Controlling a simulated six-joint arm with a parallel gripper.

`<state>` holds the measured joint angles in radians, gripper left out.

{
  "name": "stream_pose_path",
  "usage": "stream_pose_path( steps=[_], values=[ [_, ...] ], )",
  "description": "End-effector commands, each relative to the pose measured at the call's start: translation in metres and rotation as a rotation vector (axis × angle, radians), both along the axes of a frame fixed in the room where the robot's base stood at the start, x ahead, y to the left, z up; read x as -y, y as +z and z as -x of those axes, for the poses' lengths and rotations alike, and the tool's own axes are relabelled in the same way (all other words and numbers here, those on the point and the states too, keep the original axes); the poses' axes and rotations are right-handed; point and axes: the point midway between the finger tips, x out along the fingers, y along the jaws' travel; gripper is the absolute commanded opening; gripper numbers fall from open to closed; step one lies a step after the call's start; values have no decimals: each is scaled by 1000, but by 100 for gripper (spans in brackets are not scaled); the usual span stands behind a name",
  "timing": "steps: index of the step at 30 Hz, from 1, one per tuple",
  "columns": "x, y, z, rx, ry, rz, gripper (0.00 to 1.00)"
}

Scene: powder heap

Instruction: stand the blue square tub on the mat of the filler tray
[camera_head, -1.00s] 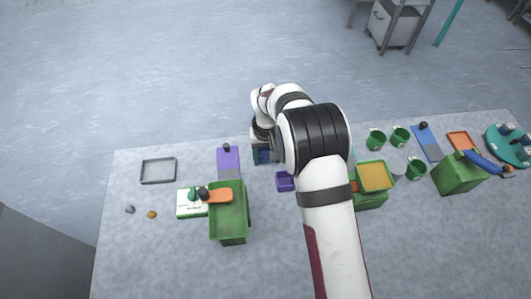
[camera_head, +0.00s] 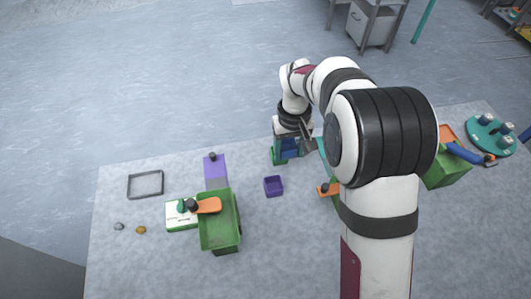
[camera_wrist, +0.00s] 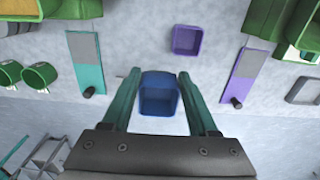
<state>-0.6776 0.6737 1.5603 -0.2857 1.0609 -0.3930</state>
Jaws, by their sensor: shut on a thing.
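The blue square tub (camera_wrist: 158,100) is between the two teal fingers of my gripper (camera_wrist: 157,78) in the wrist view. My gripper is shut on it, and its open top shows. In the head view the tub (camera_head: 290,148) hangs at the far side of the table; its height is unclear. Boards with a grey patch and a black knob lie on both sides: a teal one (camera_wrist: 84,65) and a purple one (camera_wrist: 239,85), also in the head view (camera_head: 214,165). Which thing is the filler tray I cannot tell.
A small purple square tub (camera_head: 273,186) stands on the table near my gripper. A green bin (camera_head: 219,240) stands to the left, and a grey frame tray (camera_head: 146,185) is farther left. Green cups (camera_wrist: 40,75) show in the wrist view. My arm hides much of the table's right side.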

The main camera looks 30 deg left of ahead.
Motion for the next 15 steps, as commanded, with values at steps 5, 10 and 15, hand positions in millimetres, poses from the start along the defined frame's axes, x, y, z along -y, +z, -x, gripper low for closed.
stream_pose_path(
  steps=[5, 10, 15],
  values=[
    [24, 11, -12, -1, -4, -1, 5],
    [63, 2, -49, -1, -7, 0, 5],
    [106, -9, -85, -1, -5, 0, 5]
  ],
)
